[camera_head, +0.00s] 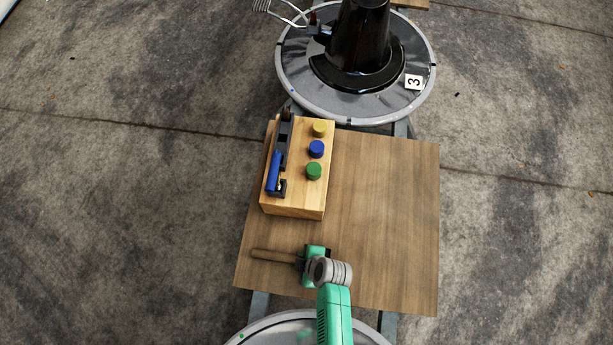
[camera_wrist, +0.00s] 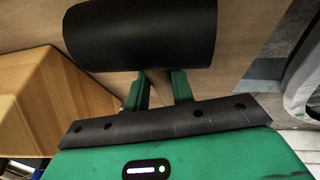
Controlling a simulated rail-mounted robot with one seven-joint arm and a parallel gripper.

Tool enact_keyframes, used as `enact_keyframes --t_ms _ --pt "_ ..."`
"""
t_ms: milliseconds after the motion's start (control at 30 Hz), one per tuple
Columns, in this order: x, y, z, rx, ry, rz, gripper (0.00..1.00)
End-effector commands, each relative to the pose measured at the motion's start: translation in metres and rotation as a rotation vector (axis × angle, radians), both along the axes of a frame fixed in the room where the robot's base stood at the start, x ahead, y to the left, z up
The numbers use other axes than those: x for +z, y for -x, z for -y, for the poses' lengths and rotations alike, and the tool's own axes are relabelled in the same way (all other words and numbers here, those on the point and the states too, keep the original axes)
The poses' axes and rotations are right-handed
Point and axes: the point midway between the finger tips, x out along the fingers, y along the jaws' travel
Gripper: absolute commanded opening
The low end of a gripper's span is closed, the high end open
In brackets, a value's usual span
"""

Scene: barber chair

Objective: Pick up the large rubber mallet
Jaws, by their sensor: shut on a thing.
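The large rubber mallet has a wooden handle (camera_head: 273,256) that points left near the front edge of the wooden table. Its black cylindrical head (camera_wrist: 140,35) fills the top of the wrist view, just beyond my fingers. In the head view, my gripper and arm hide most of the head. My green gripper (camera_wrist: 160,86) is shut on the mallet close to the head, and it also shows in the head view (camera_head: 310,260). The exact contact is hard to see. I cannot tell whether the mallet still touches the table.
A wooden block (camera_head: 295,205) with yellow, blue and green knobs and a blue-handled tool (camera_head: 274,172) stands behind the mallet. The table's right side (camera_head: 385,220) is clear. A round grey platform (camera_head: 300,85) with a black cone-shaped object (camera_head: 360,35) is at the back.

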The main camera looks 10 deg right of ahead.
Motion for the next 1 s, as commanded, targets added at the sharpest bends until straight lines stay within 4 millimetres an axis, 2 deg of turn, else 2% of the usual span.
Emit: enact_keyframes --t_ms 167,367,567,800,1000 --pt "0.014 -0.001 0.0 -0.001 0.0 0.002 0.0" --pt "0.043 -0.001 0.0 0.0 0.0 0.002 0.0" --pt "0.043 0.044 -0.009 0.001 0.0 -0.004 0.0" --pt "0.05 0.11 -0.024 0.001 0.0 -0.003 0.0" --pt "0.051 0.145 -0.032 0.002 0.0 -0.001 0.0"
